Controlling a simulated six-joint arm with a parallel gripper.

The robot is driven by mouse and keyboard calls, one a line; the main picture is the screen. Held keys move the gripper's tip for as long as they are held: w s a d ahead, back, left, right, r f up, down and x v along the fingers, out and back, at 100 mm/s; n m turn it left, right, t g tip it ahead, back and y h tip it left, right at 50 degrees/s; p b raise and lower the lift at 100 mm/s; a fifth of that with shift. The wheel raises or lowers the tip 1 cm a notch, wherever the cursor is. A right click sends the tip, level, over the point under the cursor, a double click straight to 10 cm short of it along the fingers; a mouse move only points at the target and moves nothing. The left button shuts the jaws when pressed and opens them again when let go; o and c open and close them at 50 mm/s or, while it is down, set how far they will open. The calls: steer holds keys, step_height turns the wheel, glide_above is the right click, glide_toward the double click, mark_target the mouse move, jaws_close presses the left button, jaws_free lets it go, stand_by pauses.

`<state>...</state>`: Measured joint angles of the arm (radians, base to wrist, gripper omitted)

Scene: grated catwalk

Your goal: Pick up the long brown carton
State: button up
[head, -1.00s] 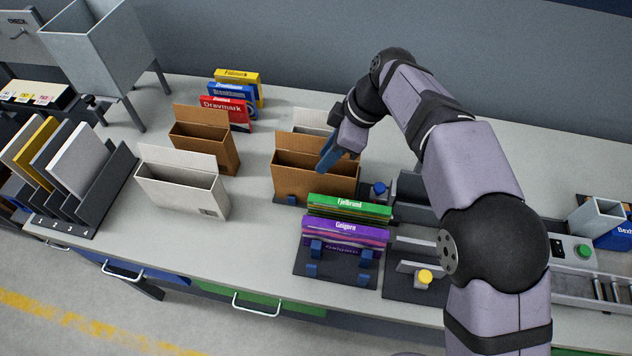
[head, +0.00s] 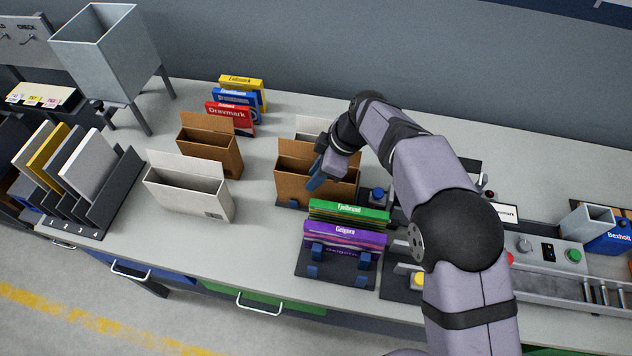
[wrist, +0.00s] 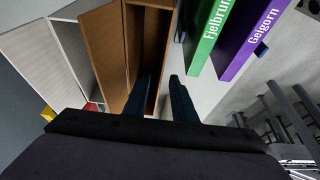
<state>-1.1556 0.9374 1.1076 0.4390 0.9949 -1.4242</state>
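The long brown carton (head: 291,187) stands open-topped near the middle of the bench, its back flap raised. In the wrist view the brown carton (wrist: 104,45) lies ahead of my fingers. My gripper (head: 316,178) is at the carton's front side, pointing down. In the wrist view my gripper (wrist: 161,92) has its two dark fingers apart. The left finger overlaps the carton's dark opening and the right one is outside its front wall. That wall lies between them; I cannot tell if either finger touches it.
A shorter brown carton (head: 207,152) and a white carton (head: 187,193) stand left. Close in front are green (head: 348,212) and purple (head: 345,237) boxes in a holder. A white carton (head: 312,125) stands behind.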

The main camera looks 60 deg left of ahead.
steer(key=shift+s+a+f, duration=0.15)
steer(key=shift+f, duration=0.35)
steer(key=shift+f+b, duration=0.2)
steer(key=shift+b, duration=0.2)
stand_by(0.4)
jaws_close()
stand_by(1.6)
